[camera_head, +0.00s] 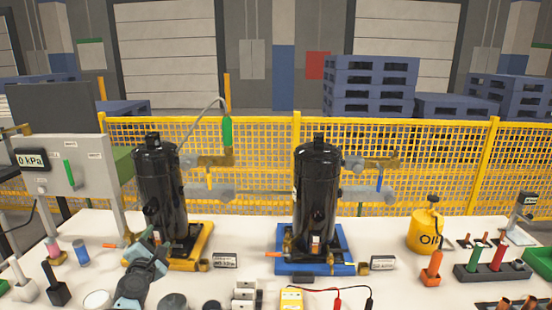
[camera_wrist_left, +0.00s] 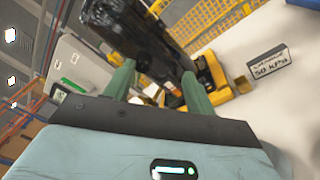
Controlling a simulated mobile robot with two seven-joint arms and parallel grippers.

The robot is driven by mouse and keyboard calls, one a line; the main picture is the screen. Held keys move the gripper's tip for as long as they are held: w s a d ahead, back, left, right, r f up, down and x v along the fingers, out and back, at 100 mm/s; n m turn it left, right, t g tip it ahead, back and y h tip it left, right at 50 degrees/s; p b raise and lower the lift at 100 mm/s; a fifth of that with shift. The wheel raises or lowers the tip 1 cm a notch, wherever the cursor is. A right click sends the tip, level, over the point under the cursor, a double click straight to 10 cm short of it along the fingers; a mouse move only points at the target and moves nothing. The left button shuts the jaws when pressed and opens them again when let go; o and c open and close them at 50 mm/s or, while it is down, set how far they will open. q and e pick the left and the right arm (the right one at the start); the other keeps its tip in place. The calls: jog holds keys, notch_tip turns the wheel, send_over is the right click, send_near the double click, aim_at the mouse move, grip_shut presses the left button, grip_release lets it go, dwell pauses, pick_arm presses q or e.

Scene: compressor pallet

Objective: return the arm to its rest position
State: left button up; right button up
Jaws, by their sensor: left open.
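My left gripper (camera_head: 150,243) is at the lower left of the head view, in front of the left black compressor (camera_head: 158,180) on its yellow pallet (camera_head: 195,247). In the left wrist view its two green fingers (camera_wrist_left: 158,82) are spread apart. The compressor (camera_wrist_left: 140,30) and the yellow pallet (camera_wrist_left: 212,80) show beyond them. Small fittings show between the fingers, and I cannot tell whether any finger touches them. Nothing is seen gripped. My right gripper is not in either view.
A second black compressor (camera_head: 316,190) stands on a blue pallet (camera_head: 340,238). A grey gauge panel (camera_head: 72,170) is at left. A yellow oil can (camera_head: 424,232) and a tool rack (camera_head: 490,272) are at right. Small items crowd the white table's front edge. A yellow mesh fence (camera_head: 260,150) is behind.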

pick_arm(q)
jog(key=s+a+r+m+y, duration=0.15)
jog(key=s+a+r, duration=0.3)
jog(key=a, duration=0.75)
jog(key=s+a+r+y, duration=0.3)
jog(key=a+r, duration=0.2)
jog(key=a, duration=0.6)
jog(key=s+a+r+m+y, duration=0.15)
jog(key=s+a+r, duration=0.25)
jog(key=a, duration=0.8)
jog(key=s+d+f+m+g+h, duration=0.2)
jog(key=s+d+f+m, duration=0.45)
jog(key=f, duration=0.35)
jog(key=s+d+f+m+g+h, duration=0.25)
jog(key=s+d+f+m, duration=0.25)
jog(key=d+f+m, duration=0.45)
jog(key=s+d+f+m+g+h, duration=0.15)
jog(key=s+d+f+m, duration=0.35)
jog(key=f, duration=0.7)
jog(key=s+d+f+m+g+h, duration=0.2)
jog(key=s+d+f+m, duration=0.3)
jog(key=s+d, duration=0.5)
jog(key=s+d+f+m+g+h, duration=0.2)
jog(key=s+d+f+m, duration=0.3)
jog(key=s, duration=1)
jog(key=d+n+t, duration=0.1)
jog(key=d+n, duration=0.5)
jog(key=d, duration=0.7)
jog(key=shift+r, duration=0.35)
jog(key=shift+w, duration=0.1)
